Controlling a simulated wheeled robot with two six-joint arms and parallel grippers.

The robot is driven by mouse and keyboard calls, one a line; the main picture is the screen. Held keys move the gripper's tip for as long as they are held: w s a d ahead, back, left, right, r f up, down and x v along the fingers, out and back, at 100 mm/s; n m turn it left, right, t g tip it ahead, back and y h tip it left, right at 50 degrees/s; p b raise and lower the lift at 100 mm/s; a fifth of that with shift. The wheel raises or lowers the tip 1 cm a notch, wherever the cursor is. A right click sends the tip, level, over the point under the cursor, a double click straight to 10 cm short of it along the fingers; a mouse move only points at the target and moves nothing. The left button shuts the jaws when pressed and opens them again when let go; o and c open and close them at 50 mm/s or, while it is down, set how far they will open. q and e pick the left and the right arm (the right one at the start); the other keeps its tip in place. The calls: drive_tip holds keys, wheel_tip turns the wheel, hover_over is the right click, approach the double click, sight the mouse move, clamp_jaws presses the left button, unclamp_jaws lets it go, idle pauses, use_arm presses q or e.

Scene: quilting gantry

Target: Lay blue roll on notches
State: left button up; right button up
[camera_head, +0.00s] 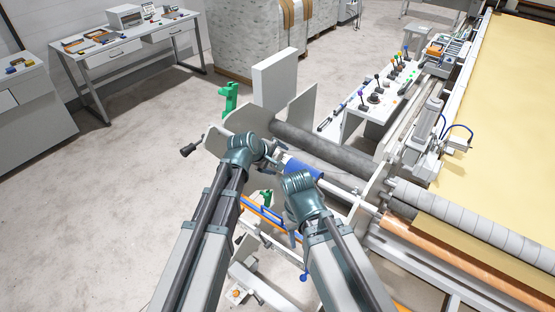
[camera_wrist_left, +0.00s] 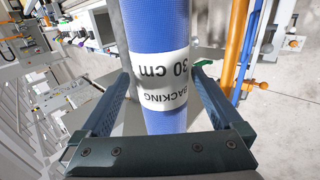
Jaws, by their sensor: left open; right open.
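The blue roll (camera_head: 301,167) lies between my two wrists in the head view, partly hidden by them. A pale shaft (camera_head: 345,194) runs on from its right side toward the machine. In the left wrist view the blue roll (camera_wrist_left: 157,32) has a white band (camera_wrist_left: 165,82) reading "BACKING 30 cm". My left gripper (camera_head: 273,157) is open, and its fingers (camera_wrist_left: 158,98) stand on either side of the roll with gaps showing. My right gripper (camera_head: 313,174) is open near the roll's right part; its fingers are mostly hidden. I cannot make out the notches clearly.
A dark grey roller (camera_head: 325,153) lies just behind the blue roll, beside pale upright plates (camera_head: 276,77). A control console (camera_head: 372,112) with levers stands behind. The quilting bed (camera_head: 510,100) with yellow fabric is at right. Open floor (camera_head: 120,160) lies left.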

use_arm(q)
drive_tip(key=p+v, duration=0.8)
drive_tip(key=v, duration=0.3)
drive_tip(key=shift+s+a+r+p, duration=0.2)
drive_tip(key=shift+s+r+p, duration=0.05)
drive_tip(key=shift+r+p, duration=0.05)
drive_tip(key=s+a+f+m+g+y, duration=0.2)
drive_tip(key=s+a+f+m+g, duration=0.1)
drive_tip(key=s+a+m, duration=0.3)
drive_tip(key=s+a+f+m+g+y, duration=0.3)
drive_tip(key=s+a+m, duration=0.2)
drive_tip(key=s, duration=0.3)
drive_tip(key=s+d+f+m+b, duration=0.1)
drive_tip(key=d+f+b, duration=0.2)
drive_tip(key=f+b, duration=0.4)
drive_tip(key=s+d+f+m+b, duration=0.1)
drive_tip(key=d+f+b, duration=0.3)
drive_tip(key=f+b, duration=0.4)
drive_tip(key=s+d+f+m+y+b, duration=0.1)
drive_tip(key=s+d+f+b, duration=0.2)
drive_tip(key=f+b, duration=0.5)
drive_tip(key=shift+s+d+m+g+b, duration=0.2)
drive_tip(key=shift+d+m+g+b, duration=0.1)
drive_tip(key=shift+d+g, duration=0.1)
